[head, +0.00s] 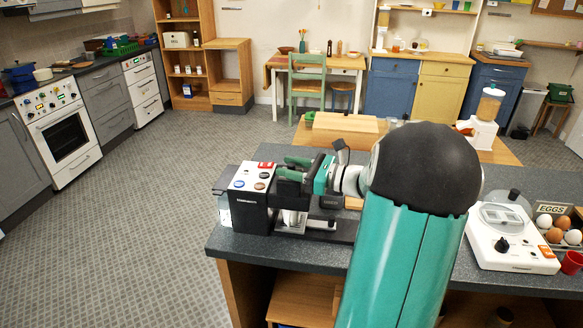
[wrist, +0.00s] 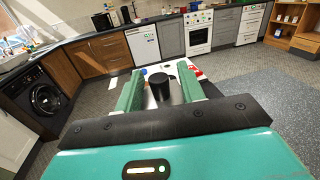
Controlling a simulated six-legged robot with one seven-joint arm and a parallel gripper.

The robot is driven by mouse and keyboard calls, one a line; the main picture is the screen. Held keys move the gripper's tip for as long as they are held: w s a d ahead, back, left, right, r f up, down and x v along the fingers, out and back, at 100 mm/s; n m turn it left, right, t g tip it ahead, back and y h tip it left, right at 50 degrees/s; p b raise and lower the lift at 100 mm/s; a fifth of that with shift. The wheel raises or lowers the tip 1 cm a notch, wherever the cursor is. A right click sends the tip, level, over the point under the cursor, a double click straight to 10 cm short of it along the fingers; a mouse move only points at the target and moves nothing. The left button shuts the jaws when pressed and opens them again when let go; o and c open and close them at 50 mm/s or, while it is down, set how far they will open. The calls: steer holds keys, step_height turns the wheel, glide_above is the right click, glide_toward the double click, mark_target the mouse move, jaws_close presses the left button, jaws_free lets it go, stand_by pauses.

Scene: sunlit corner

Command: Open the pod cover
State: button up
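The coffee machine (head: 252,214) stands on the dark island counter in the head view, a black body with a pale top panel carrying coloured round buttons. A metal cup-like part (head: 294,218) sits under its front. My gripper (head: 292,168) reaches over the machine from the right, its green fingers just beside the button panel. In the wrist view, the fingers (wrist: 161,88) are apart, with a black rounded knob or lever end (wrist: 159,84) between them. A gap shows on each side of it. The pod cover itself is mostly hidden by my gripper, and I cannot tell its state.
On the island counter (head: 330,257), a white appliance (head: 512,248), an egg tray (head: 562,209) and a red cup (head: 571,262) stand to the right. A wooden bread box (head: 343,133) and a white dispenser (head: 482,131) stand behind. Open floor (head: 150,210) lies left.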

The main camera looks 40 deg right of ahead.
jaws_close()
steer(key=w+d, duration=0.4)
steer(key=d, duration=0.1)
steer(key=shift+d, duration=0.1)
steer(key=shift+w+d+r, duration=0.1)
steer(key=shift+d, duration=0.1)
steer(key=shift+c, duration=1.3)
jaws_free()
steer(key=shift+d, duration=0.1)
steer(key=shift+o, duration=1.3)
steer(key=shift+w, duration=0.2)
steer(key=shift+s, duration=0.2)
